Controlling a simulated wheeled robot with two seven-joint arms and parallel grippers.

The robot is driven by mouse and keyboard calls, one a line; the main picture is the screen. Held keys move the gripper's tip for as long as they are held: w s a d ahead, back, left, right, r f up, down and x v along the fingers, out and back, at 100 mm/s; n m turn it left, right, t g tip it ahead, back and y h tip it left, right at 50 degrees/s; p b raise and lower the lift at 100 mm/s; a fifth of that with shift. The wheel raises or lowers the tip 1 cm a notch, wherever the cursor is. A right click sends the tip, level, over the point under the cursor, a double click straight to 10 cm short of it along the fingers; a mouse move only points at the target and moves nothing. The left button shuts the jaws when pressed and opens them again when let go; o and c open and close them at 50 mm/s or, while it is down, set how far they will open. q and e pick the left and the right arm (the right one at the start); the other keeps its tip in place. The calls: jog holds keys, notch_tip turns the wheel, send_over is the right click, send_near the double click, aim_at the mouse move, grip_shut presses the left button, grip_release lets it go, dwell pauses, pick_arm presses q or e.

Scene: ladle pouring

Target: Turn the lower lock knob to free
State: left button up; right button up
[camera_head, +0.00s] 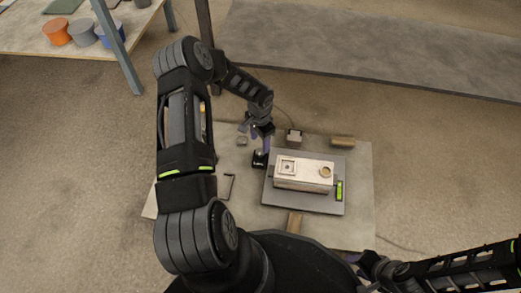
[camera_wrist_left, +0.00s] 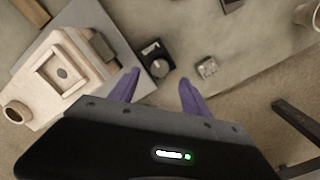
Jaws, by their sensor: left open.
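A round grey knob on a small black block (camera_wrist_left: 157,66) sits at the edge of the grey plate in the left wrist view. In the head view the black block (camera_head: 260,160) is at the plate's left edge, partly behind my gripper. I cannot tell its lock setting. My left gripper (camera_wrist_left: 159,78) is open and empty, its two purple fingers pointing toward the knob with the knob between their lines. In the head view my left gripper (camera_head: 264,143) is just above the block. My right arm is at the lower right; its fingers cannot be made out.
A pale box (camera_head: 304,173) with a square recess and a round opening stands on the grey plate (camera_head: 306,204). A green strip (camera_head: 339,191) lies on the plate's right. A wooden block (camera_head: 342,141) and a small grey block (camera_head: 242,141) lie nearby on the work surface (camera_head: 357,220).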

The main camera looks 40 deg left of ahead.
aim_at(260, 151)
pick_arm(q)
notch_tip(260, 151, down, 6)
jog(key=shift+r+b, duration=0.1)
jog(key=shift+b, duration=0.95)
jog(key=shift+c, duration=0.5)
grip_shut()
